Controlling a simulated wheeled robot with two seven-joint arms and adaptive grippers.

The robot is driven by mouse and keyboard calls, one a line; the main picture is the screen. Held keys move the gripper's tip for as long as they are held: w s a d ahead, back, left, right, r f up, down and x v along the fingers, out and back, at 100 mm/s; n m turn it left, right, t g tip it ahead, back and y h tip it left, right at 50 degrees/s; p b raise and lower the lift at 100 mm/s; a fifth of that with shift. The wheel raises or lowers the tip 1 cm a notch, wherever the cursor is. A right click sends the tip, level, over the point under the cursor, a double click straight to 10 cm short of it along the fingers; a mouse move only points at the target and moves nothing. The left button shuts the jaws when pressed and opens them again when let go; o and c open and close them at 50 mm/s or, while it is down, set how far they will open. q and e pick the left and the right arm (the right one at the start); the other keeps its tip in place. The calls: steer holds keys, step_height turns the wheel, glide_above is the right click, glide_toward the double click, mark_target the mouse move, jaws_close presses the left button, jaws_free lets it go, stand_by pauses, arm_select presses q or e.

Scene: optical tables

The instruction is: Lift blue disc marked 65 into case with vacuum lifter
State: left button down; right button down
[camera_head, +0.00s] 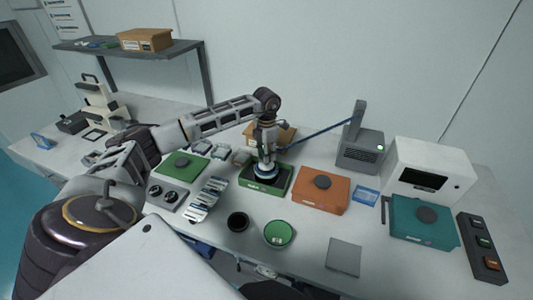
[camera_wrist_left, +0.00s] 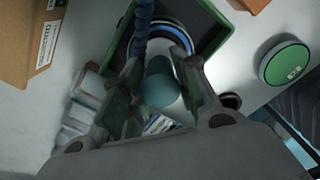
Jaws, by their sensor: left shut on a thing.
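My left gripper (camera_head: 266,128) is shut on the vacuum lifter (camera_head: 268,150). In the left wrist view its teal cylindrical grip (camera_wrist_left: 159,84) sits between my fingers (camera_wrist_left: 163,95). A blue hose (camera_head: 318,134) runs from the lifter to a grey pump unit. A blue-rimmed disc (camera_head: 266,173) is under the lifter, over the green case (camera_head: 266,190) with a dark inside. The disc's blue rim also shows in the left wrist view (camera_wrist_left: 178,35), inside the case outline. Its number is hidden, and I cannot tell whether it touches the case floor. My right gripper is not in view.
A green disc (camera_head: 279,233) and a small black round piece (camera_head: 238,221) lie in front of the case. An orange case (camera_head: 321,191) is close on the right. The grey pump unit (camera_head: 360,152) and a cardboard box (camera_head: 284,136) stand behind. A grey plate (camera_head: 343,256) lies at front right.

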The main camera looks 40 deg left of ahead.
arm_select(q)
steer(key=shift+f+b, duration=0.8)
steer(key=shift+f, duration=0.55)
steer(key=shift+f+b, duration=0.3)
steer(key=shift+f, duration=0.2)
stand_by(1.1)
steer(key=c, duration=1)
jaws_free()
steer(key=shift+r, duration=6)
steer(key=shift+f, duration=0.1)
